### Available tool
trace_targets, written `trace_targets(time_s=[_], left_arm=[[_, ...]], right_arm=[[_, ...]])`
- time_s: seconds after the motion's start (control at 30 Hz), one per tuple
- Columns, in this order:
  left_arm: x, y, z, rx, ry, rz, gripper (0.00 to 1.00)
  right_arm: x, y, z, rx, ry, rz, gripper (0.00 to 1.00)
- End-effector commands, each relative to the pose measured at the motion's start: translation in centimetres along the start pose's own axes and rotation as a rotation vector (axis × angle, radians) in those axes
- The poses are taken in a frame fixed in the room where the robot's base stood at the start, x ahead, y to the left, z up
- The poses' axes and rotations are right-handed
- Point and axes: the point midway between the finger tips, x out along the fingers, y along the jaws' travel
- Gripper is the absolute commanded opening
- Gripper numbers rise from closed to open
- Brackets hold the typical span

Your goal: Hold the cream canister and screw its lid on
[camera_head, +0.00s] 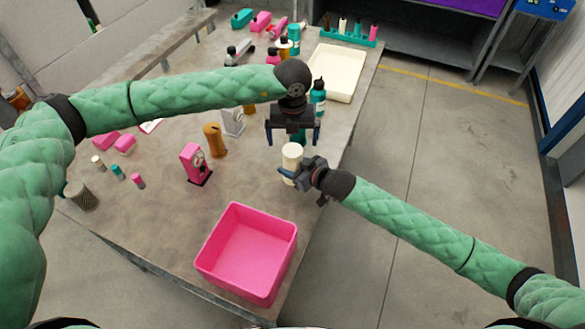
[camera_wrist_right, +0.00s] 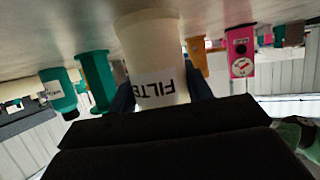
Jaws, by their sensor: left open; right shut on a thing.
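The cream canister (camera_head: 292,154) stands upright near the table's right edge. In the right wrist view the canister (camera_wrist_right: 155,50) appears upside down, with a white label reading "FILTE". My right gripper (camera_head: 290,176) is shut on the canister from the front right, a dark finger on each side of it. My left gripper (camera_head: 293,141) is open and empty, pointing down just above and behind the canister, its fingers spread wide. I cannot make out a separate lid, and the canister's top end is hidden in the right wrist view.
A pink bin (camera_head: 247,252) stands at the front. A teal bottle (camera_head: 318,98) and a cream tray (camera_head: 336,72) are behind. The table's right edge is close.

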Motion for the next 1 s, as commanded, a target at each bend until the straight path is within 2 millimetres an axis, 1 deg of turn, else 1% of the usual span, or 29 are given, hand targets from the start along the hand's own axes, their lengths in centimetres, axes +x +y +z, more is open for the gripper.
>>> trace_targets(time_s=[0.17, 0.27, 0.37, 0.5, 0.7, 0.8, 1.0], left_arm=[[-0.4, 0.0, 0.0, 0.000, -0.001, 0.000, 1.00], [-1.4, 0.0, 0.1, 0.000, -0.001, -0.001, 1.00], [-2.9, 0.0, 0.1, 0.000, -0.001, -0.001, 1.00], [-5.7, 0.0, 0.1, 0.001, -0.002, -0.001, 1.00], [-9.3, 0.0, 0.1, 0.000, -0.002, 0.000, 1.00], [-10.5, 0.0, 0.1, 0.000, -0.001, -0.001, 1.00], [-11.8, 0.0, 0.1, 0.000, 0.000, 0.000, 1.00]], right_arm=[[0.0, 0.0, 0.0, 0.000, 0.000, 0.000, 0.00], [0.0, 0.0, 0.0, 0.000, 0.000, 0.000, 0.00], [0.0, 0.0, 0.0, 0.000, 0.000, 0.000, 0.00], [0.0, 0.0, 0.0, 0.000, 0.000, 0.000, 0.00], [0.0, 0.0, 0.0, 0.000, 0.000, 0.000, 0.00], [0.0, 0.0, 0.0, 0.000, 0.000, 0.000, 0.00], [0.0, 0.0, 0.0, 0.000, 0.000, 0.000, 0.00]])
